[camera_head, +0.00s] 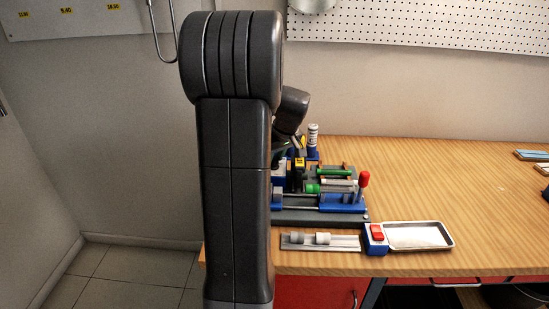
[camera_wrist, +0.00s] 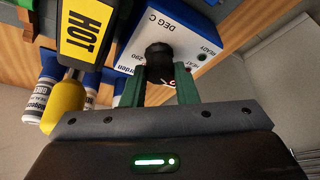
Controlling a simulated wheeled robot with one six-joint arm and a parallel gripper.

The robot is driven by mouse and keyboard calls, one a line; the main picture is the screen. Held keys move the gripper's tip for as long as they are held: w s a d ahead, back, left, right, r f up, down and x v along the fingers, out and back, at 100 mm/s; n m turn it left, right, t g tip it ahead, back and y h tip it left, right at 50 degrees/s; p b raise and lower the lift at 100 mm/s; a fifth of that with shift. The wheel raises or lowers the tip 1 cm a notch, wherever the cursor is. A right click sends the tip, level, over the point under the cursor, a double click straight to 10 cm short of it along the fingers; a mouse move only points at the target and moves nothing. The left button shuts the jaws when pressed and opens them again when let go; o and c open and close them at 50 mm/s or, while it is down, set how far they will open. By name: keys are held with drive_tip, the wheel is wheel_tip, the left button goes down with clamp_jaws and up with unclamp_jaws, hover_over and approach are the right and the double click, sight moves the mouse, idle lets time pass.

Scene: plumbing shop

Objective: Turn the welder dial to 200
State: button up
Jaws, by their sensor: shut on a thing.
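The welder's control box (camera_wrist: 185,28) has a white face and blue sides. It fills the top middle of the wrist view, with "DEG C", "READY" and a partly covered number printed on it. Its black dial (camera_wrist: 158,55) stands out from the face. My gripper (camera_wrist: 161,80) is shut on the dial, with one green finger on each side. The fingers and dial cover part of the scale, so I cannot tell the setting. In the head view my arm hides most of the box and the dial.
A yellow and black HOT sign (camera_wrist: 82,32) stands close left of my gripper. In the head view, a red-knobbed lever (camera_head: 363,181), a metal tray (camera_head: 449,242) and a red switch (camera_head: 377,231) sit on the bench.

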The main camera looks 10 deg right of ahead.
drive_tip(key=shift+d+n+y, duration=0.1)
drive_tip(key=shift+n+y, duration=0.2)
drive_tip(key=shift+n, duration=0.5)
drive_tip(key=o, duration=1)
drive_tip(key=v, duration=1.4)
drive_tip(key=shift+w+b, duration=0.2)
drive_tip(key=shift+b, duration=0.15)
drive_tip(key=shift+f, duration=0.1)
